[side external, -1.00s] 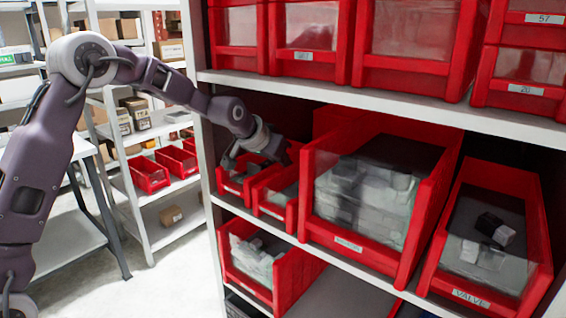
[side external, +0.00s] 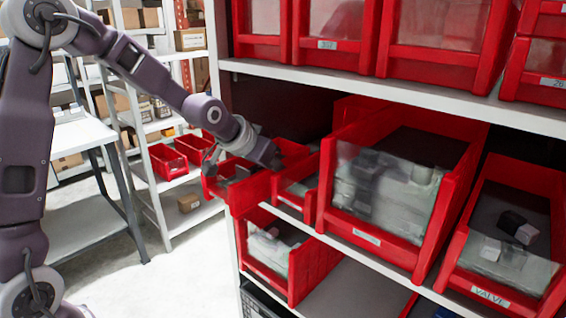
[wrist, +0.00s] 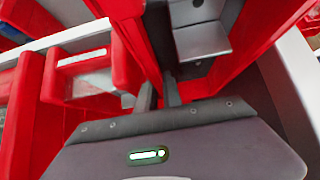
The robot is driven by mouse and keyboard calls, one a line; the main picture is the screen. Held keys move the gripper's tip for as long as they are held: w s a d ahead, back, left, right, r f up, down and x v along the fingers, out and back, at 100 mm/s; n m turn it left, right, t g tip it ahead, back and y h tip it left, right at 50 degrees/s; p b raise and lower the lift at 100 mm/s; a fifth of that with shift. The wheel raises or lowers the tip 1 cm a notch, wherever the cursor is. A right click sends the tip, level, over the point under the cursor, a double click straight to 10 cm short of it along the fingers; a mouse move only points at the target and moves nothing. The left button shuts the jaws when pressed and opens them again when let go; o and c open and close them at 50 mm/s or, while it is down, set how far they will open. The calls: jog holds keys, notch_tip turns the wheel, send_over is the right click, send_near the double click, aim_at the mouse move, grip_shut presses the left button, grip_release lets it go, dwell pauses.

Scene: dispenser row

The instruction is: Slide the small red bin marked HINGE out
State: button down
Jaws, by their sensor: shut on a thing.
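The small red bin (side external: 249,192) at the left end of the middle shelf juts out past the shelf's front edge in the side view. Grey pieces lie inside it. I cannot read its label. My gripper (side external: 262,160) is at the bin, and its fingertips are hidden there. In the wrist view, my gripper (wrist: 159,94) has its two fingers close together at a red wall of the bin (wrist: 265,40), shut on it. A grey metal piece (wrist: 202,40) shows inside the bin.
Another small red bin (side external: 297,190) sits just right of it, and a large clear-fronted bin (side external: 370,238) beyond that. The upper shelf edge (side external: 380,95) runs above. A lower bin (side external: 270,260) stands below. Open floor lies to the left.

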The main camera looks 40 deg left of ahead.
jog(key=shift+s, duration=0.25)
jog(key=c, duration=1.4)
grip_release()
jog(key=shift+c, duration=0.2)
jog(key=v, duration=0.5)
jog(key=shift+s+a+r, duration=0.15)
jog(key=shift+s+r, duration=0.1)
jog(key=shift+r, duration=0.1)
jog(key=shift+s+r, duration=0.45)
jog(key=shift+s, duration=0.05)
jog(key=s+d+g, duration=0.1)
jog(key=s+d, duration=0.1)
jog(key=s, duration=1.2)
jog(key=s+d+g, duration=0.2)
jog(key=s+d, duration=0.1)
jog(key=s, duration=1.2)
